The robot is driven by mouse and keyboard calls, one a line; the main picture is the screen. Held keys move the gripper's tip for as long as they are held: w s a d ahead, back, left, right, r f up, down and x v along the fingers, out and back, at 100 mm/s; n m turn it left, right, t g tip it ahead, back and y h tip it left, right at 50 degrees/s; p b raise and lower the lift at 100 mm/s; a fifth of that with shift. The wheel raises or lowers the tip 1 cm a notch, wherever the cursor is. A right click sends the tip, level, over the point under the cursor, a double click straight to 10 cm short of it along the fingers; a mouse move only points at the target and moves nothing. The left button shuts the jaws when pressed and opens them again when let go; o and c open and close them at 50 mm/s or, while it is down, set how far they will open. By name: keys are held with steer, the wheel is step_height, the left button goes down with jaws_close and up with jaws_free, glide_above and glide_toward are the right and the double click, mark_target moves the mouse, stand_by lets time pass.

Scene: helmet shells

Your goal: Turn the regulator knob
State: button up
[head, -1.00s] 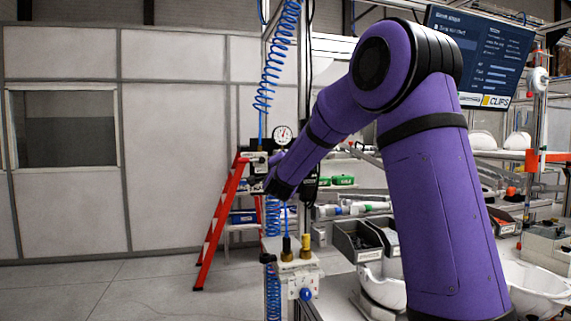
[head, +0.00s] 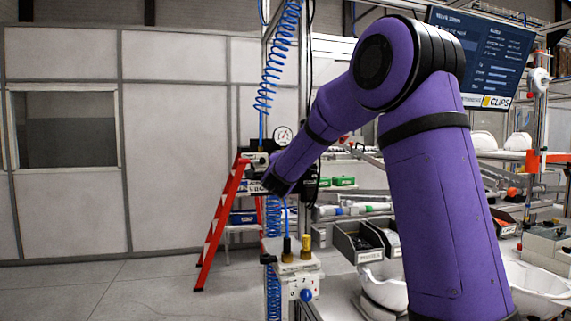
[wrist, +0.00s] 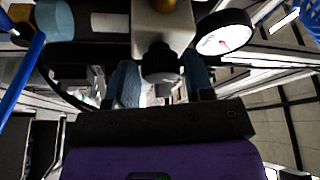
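The regulator shows close up in the wrist view, with a pale metal body (wrist: 165,22) and a dark round knob (wrist: 160,64) at its lower side. A round white pressure gauge (wrist: 223,36) sits to its right. My gripper (wrist: 162,78) has one blue-grey finger on each side of the knob, with visible gaps, so it looks open around or just short of it. Exact depth is unclear. In the head view the gauge (head: 282,136) and part of the regulator (head: 255,160) show beyond my forearm; the knob and fingertips are mostly hidden.
A blue coiled hose (head: 277,55) hangs above the regulator, and a blue tube (wrist: 22,75) runs at the wrist view's left. A red ladder (head: 222,222) stands left. Grey bins (head: 358,242) and white helmet shells (head: 385,288) lie right. Floor at left is clear.

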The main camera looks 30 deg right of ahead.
steer(key=shift+o, duration=0.9)
steer(key=v, duration=1)
steer(key=shift+s+a, duration=0.2)
steer(key=shift+s, duration=0.1)
steer(key=shift+a, duration=0.1)
steer(key=s+a+n+g+y, duration=0.2)
steer(key=s+a+n+y, duration=0.9)
steer(key=s+n, duration=0.15)
steer(key=s+f+n+g, duration=0.4)
steer(key=s+f, duration=0.1)
steer(key=s, duration=0.7)
steer(key=s+f+n+g, duration=0.4)
steer(key=s+n, duration=0.1)
steer(key=s, duration=0.7)
steer(key=shift+f+y, duration=0.35)
steer(key=shift+y, duration=0.05)
